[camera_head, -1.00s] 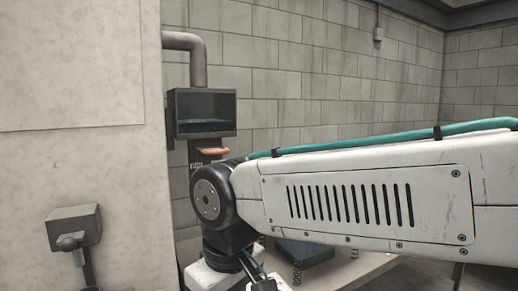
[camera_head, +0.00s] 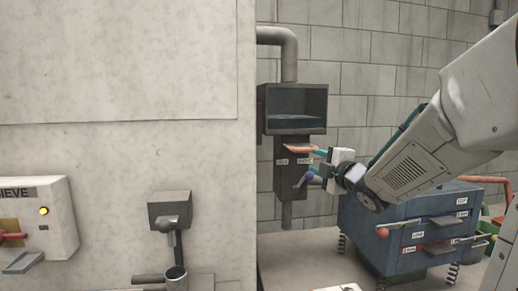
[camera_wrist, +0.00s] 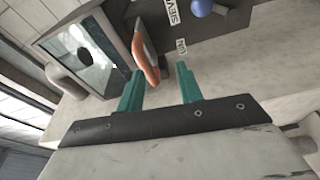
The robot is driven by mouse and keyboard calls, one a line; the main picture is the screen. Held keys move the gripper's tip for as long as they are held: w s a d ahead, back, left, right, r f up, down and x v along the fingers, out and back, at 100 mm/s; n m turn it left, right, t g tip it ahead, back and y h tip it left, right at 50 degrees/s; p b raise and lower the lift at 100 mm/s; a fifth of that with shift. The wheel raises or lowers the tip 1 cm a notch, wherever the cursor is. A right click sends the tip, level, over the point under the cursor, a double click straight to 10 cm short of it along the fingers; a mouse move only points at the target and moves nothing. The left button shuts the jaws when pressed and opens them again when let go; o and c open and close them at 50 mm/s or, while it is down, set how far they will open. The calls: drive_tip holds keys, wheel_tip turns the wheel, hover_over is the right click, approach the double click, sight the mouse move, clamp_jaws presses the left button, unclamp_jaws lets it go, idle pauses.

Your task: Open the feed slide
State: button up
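The feed slide seems to be the part with the orange handle (camera_head: 299,148) under the dark feed box (camera_head: 266,112). The handle also shows in the wrist view (camera_wrist: 146,52). My gripper (camera_head: 319,158) is at the right of the handle, close to it. In the wrist view, my gripper's teal fingers (camera_wrist: 159,70) are spread and nothing is clamped between them. The handle's near end shows close to the left fingertip; I cannot tell if they touch. A blue ball knob (camera_head: 309,176) sits below the handle, and also shows at the wrist view's top (camera_wrist: 201,7).
A blue machine (camera_head: 375,225) with drawers and red-knobbed levers stands on springs at the right. A pale wall panel (camera_head: 120,160) fills the left, with a lever box (camera_head: 169,205) and a sieve switch box (camera_head: 58,215). A grey pipe (camera_head: 289,60) rises above the feed box.

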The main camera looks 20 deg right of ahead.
sight(308, 151)
drive_tip(key=w+r+n+y, duration=0.1)
drive_tip(key=w, duration=0.1)
drive_tip(key=w+n+t+y, duration=0.1)
drive_tip(key=w, duration=0.1)
drive_tip(key=w+r+n+y, duration=0.1)
drive_tip(key=w+n, duration=0.1)
drive_tip(key=w, duration=0.1)
drive_tip(key=shift+w+a+r, duration=0.1)
drive_tip(key=shift+a+r, duration=0.25)
drive_tip(key=shift+a, duration=0.05)
clamp_jaws()
